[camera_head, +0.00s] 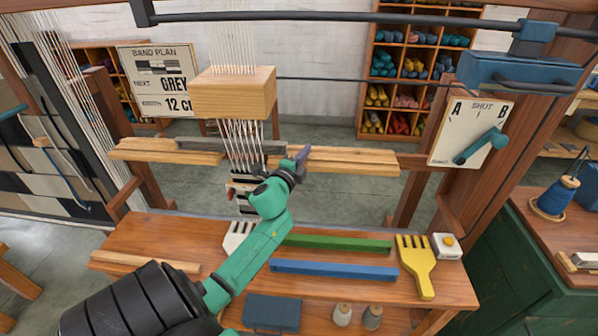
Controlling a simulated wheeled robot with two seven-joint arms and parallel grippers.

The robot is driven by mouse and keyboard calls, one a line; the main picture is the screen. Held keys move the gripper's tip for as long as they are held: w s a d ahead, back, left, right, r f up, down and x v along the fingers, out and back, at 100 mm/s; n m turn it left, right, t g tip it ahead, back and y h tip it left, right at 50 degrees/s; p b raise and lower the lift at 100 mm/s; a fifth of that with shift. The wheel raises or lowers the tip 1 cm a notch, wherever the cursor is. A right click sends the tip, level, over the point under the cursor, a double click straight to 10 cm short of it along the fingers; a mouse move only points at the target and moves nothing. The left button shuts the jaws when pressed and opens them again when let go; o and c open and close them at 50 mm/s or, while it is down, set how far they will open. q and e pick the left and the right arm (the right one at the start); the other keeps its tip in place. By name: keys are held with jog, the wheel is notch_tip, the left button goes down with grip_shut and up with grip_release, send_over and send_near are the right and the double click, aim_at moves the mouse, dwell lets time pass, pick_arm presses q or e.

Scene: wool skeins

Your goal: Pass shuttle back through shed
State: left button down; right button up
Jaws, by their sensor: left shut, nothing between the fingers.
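A long grey bar (200,145), which looks like the shuttle, lies along the wooden beam (345,158) and crosses the warp threads (240,133). Its left end sticks out left of the threads and its right end lies just right of them. My left gripper (302,156) is shut and empty, beside the bar's right end; I cannot tell whether they touch. My left arm hides part of the cloth below. A wooden block (235,93) surrounds the threads above. The shed lever (482,146) on the A/SHUT/B board (467,134) points towards B. My right gripper is not in view.
The bench (150,235) holds a green bar (338,243), a blue bar (335,270), a yellow fork-like comb (417,265) and a white box with a yellow button (447,245). Wooden loom posts flank the beam. The sign (158,80) reads "NEXT GREY".

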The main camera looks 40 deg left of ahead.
pick_arm(q)
jog(key=v, duration=1)
jog(key=shift+a+b, duration=0.2)
jog(key=shift+b, duration=0.25)
